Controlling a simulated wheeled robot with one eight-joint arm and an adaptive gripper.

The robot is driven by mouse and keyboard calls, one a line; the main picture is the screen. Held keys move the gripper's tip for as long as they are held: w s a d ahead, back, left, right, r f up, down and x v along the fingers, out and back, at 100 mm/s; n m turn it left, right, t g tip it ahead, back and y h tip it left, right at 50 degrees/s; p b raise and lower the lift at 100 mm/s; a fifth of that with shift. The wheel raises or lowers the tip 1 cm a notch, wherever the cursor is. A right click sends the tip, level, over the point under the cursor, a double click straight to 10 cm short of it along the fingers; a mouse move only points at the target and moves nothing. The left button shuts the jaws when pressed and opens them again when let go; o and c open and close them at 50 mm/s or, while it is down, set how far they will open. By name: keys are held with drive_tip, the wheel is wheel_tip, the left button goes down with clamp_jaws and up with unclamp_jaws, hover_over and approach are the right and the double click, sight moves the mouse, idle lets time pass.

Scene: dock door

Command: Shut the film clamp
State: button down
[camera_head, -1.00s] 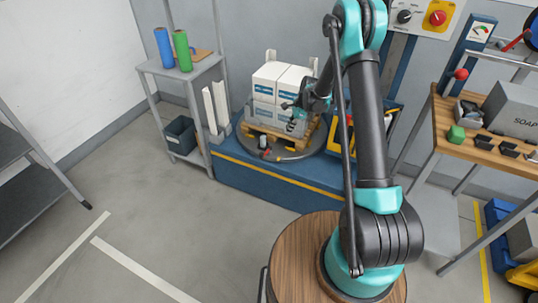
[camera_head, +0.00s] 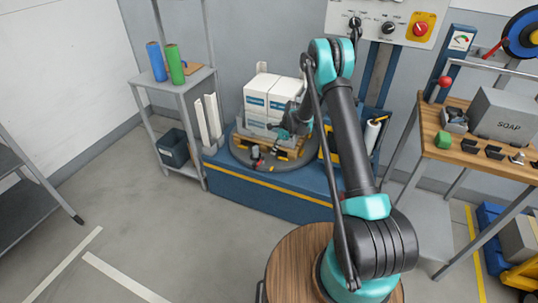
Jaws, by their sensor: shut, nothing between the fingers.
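A small dark device with a red part (camera_head: 256,154), which looks like the film clamp, stands on the front left edge of the round turntable (camera_head: 240,158). It is too small to tell whether its jaw is open. White boxes (camera_head: 257,98) are stacked on a wooden pallet (camera_head: 292,153) on the turntable. My gripper (camera_head: 276,131) is in front of the lower boxes, above and right of the dark device and apart from it. It is shut and empty. My wrist hides part of the right boxes. A white film roll (camera_head: 372,133) stands right of my arm.
The turntable sits on a blue base (camera_head: 225,185) with a yellow line. A grey shelf (camera_head: 188,84) with blue and green rolls stands left. A wooden workbench (camera_head: 450,151) with a soap box (camera_head: 503,115) stands right. Floor in front is clear.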

sight(261, 161)
drive_tip(key=shift+s+a+f, duration=0.1)
drive_tip(key=shift+a+f, duration=1.05)
drive_tip(key=shift+f, duration=0.25)
drive_tip(key=shift+w+a+f, duration=0.1)
drive_tip(key=shift+a+f, duration=1.1)
drive_tip(key=shift+f, duration=0.15)
drive_tip(key=shift+s+a+f, duration=0.1)
drive_tip(key=shift+a+f, duration=1.05)
drive_tip(key=shift+f, duration=0.25)
